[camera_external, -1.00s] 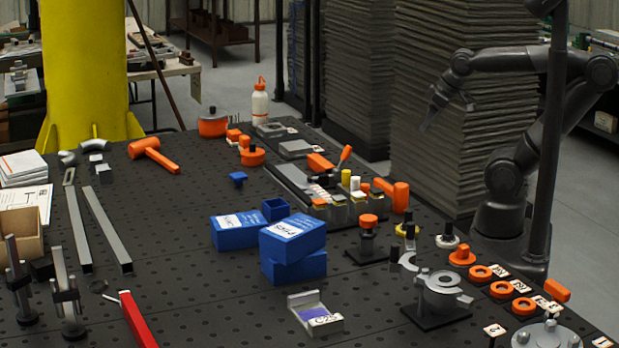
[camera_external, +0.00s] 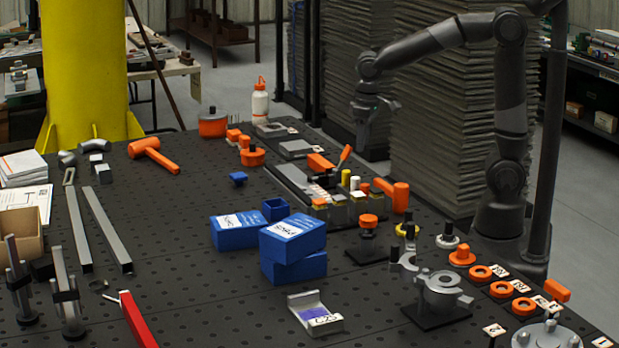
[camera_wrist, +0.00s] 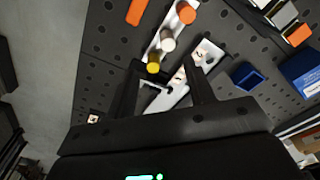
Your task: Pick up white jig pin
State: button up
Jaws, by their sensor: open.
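In the wrist view the white pin (camera_wrist: 168,43) shows just beyond my fingers, with the yellow pin (camera_wrist: 153,67) nearer and the orange pin (camera_wrist: 186,13) farther. My gripper (camera_external: 371,147) hangs pointing down, above and behind the pins, apart from them. In the wrist view my gripper (camera_wrist: 165,82) has its fingers spread with nothing held between them.
An orange hammer (camera_external: 398,195) lies right of the pins. An orange-handled tool (camera_external: 345,153) stands close behind them. Blue boxes (camera_external: 293,265) sit in front. A grey stacked column (camera_external: 440,130) rises behind my arm.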

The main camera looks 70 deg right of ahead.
aim_at(355, 178)
jog(key=shift+w+a+f+g, duration=0.3)
jog(key=shift+w+a+f, duration=0.6)
jog(key=shift+w+f, duration=0.1)
notch_tip(355, 178, down, 5)
jog(key=shift+f, duration=0.1)
jog(key=shift+s+d+f, duration=0.1)
jog(key=shift+d+f, duration=0.05)
jog(key=shift+f, duration=1.2)
jog(key=shift+d+f, duration=0.15)
jog(key=shift+f, duration=1.2)
jog(key=shift+c, duration=0.3)
grip_shut()
jog(key=shift+r, duration=0.1)
